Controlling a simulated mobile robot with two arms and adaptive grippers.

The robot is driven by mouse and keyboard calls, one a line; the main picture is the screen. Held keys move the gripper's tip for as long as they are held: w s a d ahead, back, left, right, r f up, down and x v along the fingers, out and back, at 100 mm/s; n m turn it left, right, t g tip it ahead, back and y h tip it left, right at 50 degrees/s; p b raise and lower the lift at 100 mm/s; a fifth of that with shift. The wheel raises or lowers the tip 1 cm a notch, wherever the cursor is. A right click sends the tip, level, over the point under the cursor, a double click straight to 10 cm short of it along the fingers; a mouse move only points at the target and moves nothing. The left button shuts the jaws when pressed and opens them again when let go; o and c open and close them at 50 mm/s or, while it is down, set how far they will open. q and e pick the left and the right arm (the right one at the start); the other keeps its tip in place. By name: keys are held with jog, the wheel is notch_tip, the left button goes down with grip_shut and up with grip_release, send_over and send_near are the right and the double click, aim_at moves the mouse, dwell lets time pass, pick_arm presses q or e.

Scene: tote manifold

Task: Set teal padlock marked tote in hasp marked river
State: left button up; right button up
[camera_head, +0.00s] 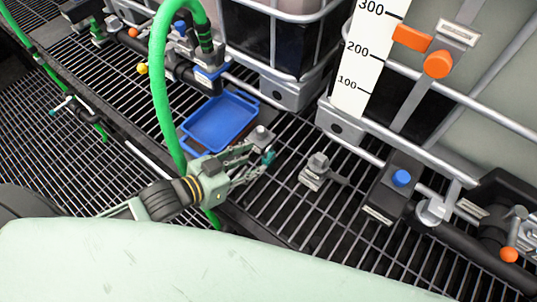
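A small teal piece (269,156), which may be the padlock, shows right at the fingertips of my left gripper (257,161). The fingers point right and look somewhat spread. I cannot tell whether they touch or hold the teal piece. A grey metal fitting (262,136) stands on the grating just behind the fingertips. A second grey fitting (317,167) with a block on top stands to the right. No markings such as "tote" or "river" are readable, so I cannot tell which hasp is which. My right gripper is not in view.
A blue tray (220,121) lies behind my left gripper. A green hose (158,80) hangs down close to its wrist. Caged tanks stand at the back, one with a white scale (367,57).

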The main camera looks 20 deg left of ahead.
aim_at(265, 156)
pick_arm(q)
jog(key=shift+x, duration=2.4)
jog(key=shift+a, duration=0.1)
grip_shut()
jog(key=shift+r, duration=0.1)
